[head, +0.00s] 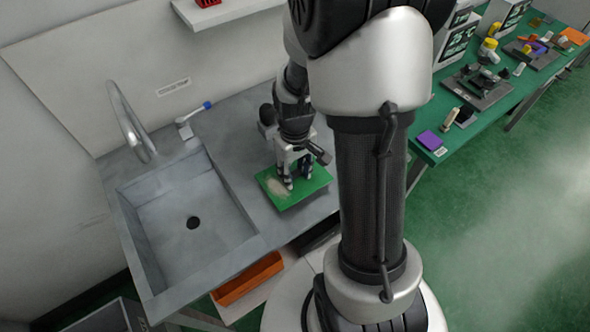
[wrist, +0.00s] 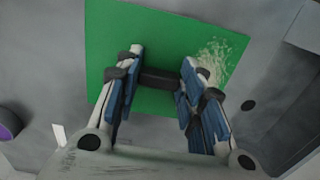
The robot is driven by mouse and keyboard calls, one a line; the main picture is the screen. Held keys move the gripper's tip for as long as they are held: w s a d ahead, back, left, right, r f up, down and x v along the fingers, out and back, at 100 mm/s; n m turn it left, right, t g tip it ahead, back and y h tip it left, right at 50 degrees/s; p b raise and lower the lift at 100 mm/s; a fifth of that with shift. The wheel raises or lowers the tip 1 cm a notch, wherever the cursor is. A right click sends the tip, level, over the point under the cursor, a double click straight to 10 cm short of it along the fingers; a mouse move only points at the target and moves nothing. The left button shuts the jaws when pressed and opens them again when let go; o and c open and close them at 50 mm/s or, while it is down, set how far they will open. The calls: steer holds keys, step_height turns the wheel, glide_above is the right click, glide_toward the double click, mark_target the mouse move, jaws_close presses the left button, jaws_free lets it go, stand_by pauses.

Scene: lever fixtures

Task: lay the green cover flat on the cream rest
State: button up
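The green cover (head: 311,190) is a flat square plate on the grey counter right of the sink, with a pale speckled patch near its left side. It fills the upper middle of the wrist view (wrist: 110,45). My gripper (head: 293,178) points down over the cover. In the wrist view my gripper's (wrist: 160,75) blue-padded fingers stand well apart, with a dark bar (wrist: 160,79) on the cover spanning between them. Whether both pads press on the bar cannot be told. I cannot make out a separate cream rest; the pale patch (wrist: 213,55) shows beside the right finger.
A sink (head: 190,215) with a tall tap (head: 130,120) lies to the left. A small blue-ended lever (head: 194,118) stands behind it. An orange bin (head: 248,280) is below the counter. A green bench (head: 480,120) with several fixtures is at right.

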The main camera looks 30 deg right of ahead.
steer(key=o, duration=0.5)
steer(key=shift+o, duration=0.2)
step_height(320, 180, up, 12)
steer(key=s+a+r+t, duration=0.4)
steer(key=s+a+r, duration=0.6)
steer(key=s, duration=0.3)
steer(key=shift+a+r+t, duration=0.3)
steer(key=shift+a+r, duration=0.05)
